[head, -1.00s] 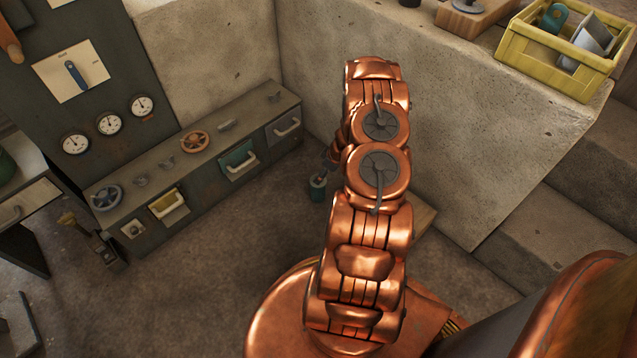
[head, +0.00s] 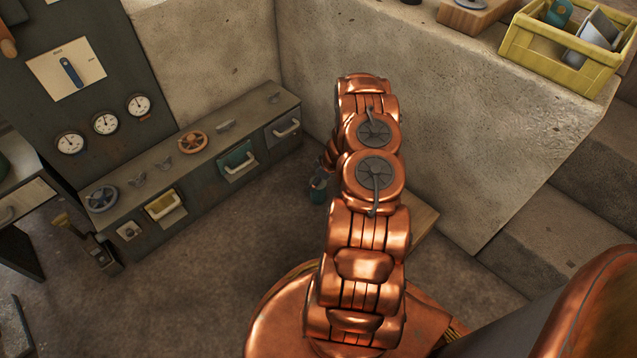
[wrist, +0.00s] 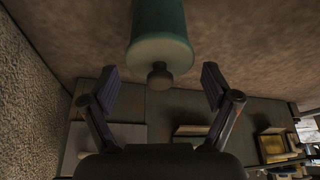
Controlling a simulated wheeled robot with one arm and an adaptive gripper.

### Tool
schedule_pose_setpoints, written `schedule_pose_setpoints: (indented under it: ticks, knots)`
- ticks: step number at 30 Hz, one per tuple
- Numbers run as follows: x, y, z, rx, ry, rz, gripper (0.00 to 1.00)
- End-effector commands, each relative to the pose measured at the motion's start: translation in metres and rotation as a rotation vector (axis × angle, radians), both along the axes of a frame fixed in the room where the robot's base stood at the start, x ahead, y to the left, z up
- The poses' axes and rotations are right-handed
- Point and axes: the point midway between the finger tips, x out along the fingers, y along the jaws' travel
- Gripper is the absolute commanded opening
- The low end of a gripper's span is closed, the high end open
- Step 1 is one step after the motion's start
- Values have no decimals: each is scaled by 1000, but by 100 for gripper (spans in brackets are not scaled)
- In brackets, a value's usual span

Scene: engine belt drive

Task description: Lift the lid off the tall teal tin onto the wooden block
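The teal tin (head: 318,192) stands on the floor in the head view, left of my arm and partly hidden by my gripper. In the wrist view the tin (wrist: 160,30) shows large, with the paler teal lid (wrist: 160,53) and its round dark knob (wrist: 160,77) towards me. My gripper (wrist: 160,84) is open, one finger on each side of the knob, with visible gaps and nothing held. In the head view my gripper is small and mostly hidden by the arm. A pale wooden block (head: 424,222) lies on the floor right of my arm, which covers part of it.
A long dark cabinet (head: 222,142) with drawers and handwheels stands left of the tin. A concrete wall (head: 450,130) rises behind and right. On its ledge are another wooden block (head: 462,22) bearing a grey disc and a yellow crate (head: 545,72). The floor left of my arm is open.

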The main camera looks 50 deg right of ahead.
Motion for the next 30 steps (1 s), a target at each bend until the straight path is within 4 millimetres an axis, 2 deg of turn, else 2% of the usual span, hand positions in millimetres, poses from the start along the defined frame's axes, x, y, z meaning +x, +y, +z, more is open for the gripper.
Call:
schedule_pose_setpoints:
  ticks: [1,6,9,17,20,26,30]
  knots:
    - [0,0,0,0,0,0,78]
    - [0,0,0,0,0,0,60]
    - [0,0,0,0,0,0,53]
    - [0,0,2,0,0,0,52]
    - [0,0,10,-1,0,0,52]
    - [0,-1,41,-2,-1,0,52]
    - [-9,9,38,3,0,-3,52]
